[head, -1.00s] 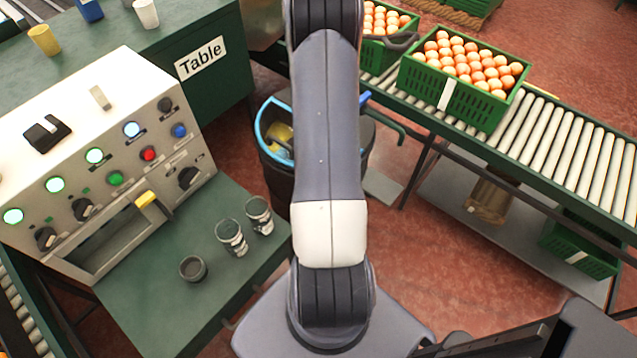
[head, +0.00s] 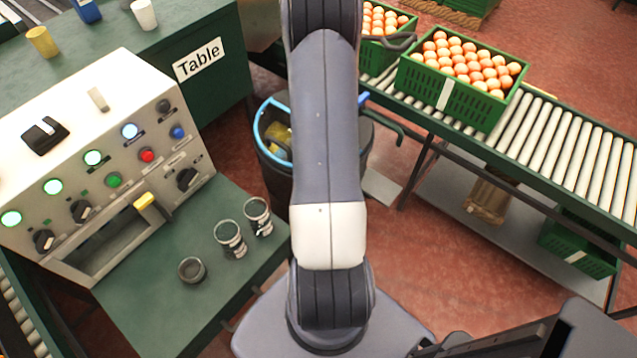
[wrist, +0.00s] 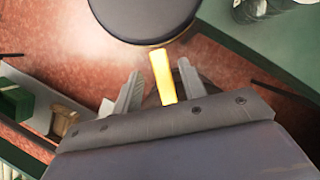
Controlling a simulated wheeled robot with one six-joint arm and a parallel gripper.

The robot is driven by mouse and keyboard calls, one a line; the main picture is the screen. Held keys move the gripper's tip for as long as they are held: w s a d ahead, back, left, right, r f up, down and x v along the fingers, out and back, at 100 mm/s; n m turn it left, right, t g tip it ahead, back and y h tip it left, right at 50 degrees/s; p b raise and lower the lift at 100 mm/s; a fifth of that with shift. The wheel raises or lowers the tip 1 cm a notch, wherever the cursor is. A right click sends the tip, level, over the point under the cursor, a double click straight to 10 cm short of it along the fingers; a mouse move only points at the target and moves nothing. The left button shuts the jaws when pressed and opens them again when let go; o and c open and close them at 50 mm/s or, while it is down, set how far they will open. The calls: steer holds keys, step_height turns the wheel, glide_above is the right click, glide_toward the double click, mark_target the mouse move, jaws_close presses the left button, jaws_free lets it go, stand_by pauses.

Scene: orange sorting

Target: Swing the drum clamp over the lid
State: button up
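A dark drum (head: 272,178) with a blue rim stands on the floor behind my arm, in the middle of the head view. Yellow shows inside the rim, and my arm hides much of the drum's top. My gripper (wrist: 160,82) is open in the wrist view, with its two fingers apart. A yellow bar (wrist: 162,75) lies between the fingers, nearer the right one. I cannot tell whether the bar belongs to the clamp. A dark round shape (wrist: 150,15) fills the top of the wrist view; I cannot tell whether it is the lid. My gripper is hidden in the head view.
A green bench (head: 225,290) with a control panel (head: 110,180) and several small cups is at left. A roller conveyor (head: 560,140) with a green crate (head: 440,92) of oranges runs at right. A table (head: 225,95) stands behind. Red floor shows between them.

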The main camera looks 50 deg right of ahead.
steer(key=v, duration=0.9)
steer(key=shift+r, duration=0.25)
steer(key=shift+w, duration=0.1)
steer(key=x, duration=1.1)
steer(key=shift+r+m, duration=0.1)
steer(key=shift+m, duration=0.2)
